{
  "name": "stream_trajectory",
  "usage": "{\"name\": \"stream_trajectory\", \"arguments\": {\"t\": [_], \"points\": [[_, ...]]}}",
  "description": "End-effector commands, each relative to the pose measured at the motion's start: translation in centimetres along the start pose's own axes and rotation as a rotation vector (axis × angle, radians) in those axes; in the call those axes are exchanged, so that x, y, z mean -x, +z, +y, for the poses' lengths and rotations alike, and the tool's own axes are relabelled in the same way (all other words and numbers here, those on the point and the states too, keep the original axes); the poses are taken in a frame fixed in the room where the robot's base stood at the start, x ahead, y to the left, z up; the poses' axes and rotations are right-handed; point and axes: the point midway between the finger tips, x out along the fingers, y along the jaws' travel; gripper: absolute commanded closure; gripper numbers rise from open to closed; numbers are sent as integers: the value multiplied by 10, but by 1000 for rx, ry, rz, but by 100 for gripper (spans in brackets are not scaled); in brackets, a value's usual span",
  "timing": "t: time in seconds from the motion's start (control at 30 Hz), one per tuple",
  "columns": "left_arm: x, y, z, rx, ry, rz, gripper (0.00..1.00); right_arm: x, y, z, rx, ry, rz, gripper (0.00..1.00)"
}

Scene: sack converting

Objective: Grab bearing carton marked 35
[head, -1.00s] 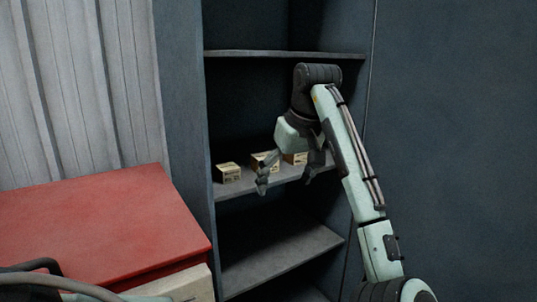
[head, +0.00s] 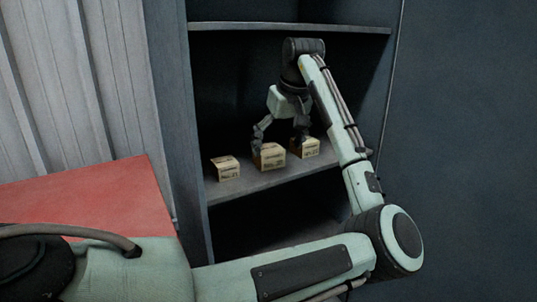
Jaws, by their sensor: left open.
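Three small tan cartons stand in a row on a shelf in the head view: a left carton (head: 227,172), a middle carton (head: 269,158) and a right carton (head: 309,149). Each has dark print on its front, too small to read, so I cannot tell which is marked 35. My left gripper (head: 279,143) is open and points down at the middle carton. One finger is by that carton's left side, the other near the gap before the right carton, partly overlapping the right carton's top. I cannot tell whether either finger touches. My right gripper is not in view.
The cartons' shelf (head: 258,187) is inside a dark cabinet, with another shelf (head: 290,27) above. The cabinet's left side wall (head: 176,110) stands close to the left carton. A red-topped surface (head: 85,200) is at the lower left. Bare shelf shows in front of the cartons.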

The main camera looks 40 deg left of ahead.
Motion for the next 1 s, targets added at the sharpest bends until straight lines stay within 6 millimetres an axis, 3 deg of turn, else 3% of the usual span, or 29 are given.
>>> {"name": "stream_trajectory", "arguments": {"t": [0.1, 0.27, 0.47, 0.73, 1.0], "points": [[-7, -22, 0, 1, 0, 0, 16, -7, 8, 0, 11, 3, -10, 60], [-14, -36, 0, 0, 1, 1, 16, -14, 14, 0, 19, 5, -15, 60], [-24, -37, 0, -1, 1, -2, 16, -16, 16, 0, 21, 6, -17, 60], [-61, -37, 0, -1, 0, -1, 16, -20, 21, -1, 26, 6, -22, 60], [-65, -37, 0, 0, 2, 1, 18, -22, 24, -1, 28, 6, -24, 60]]}}
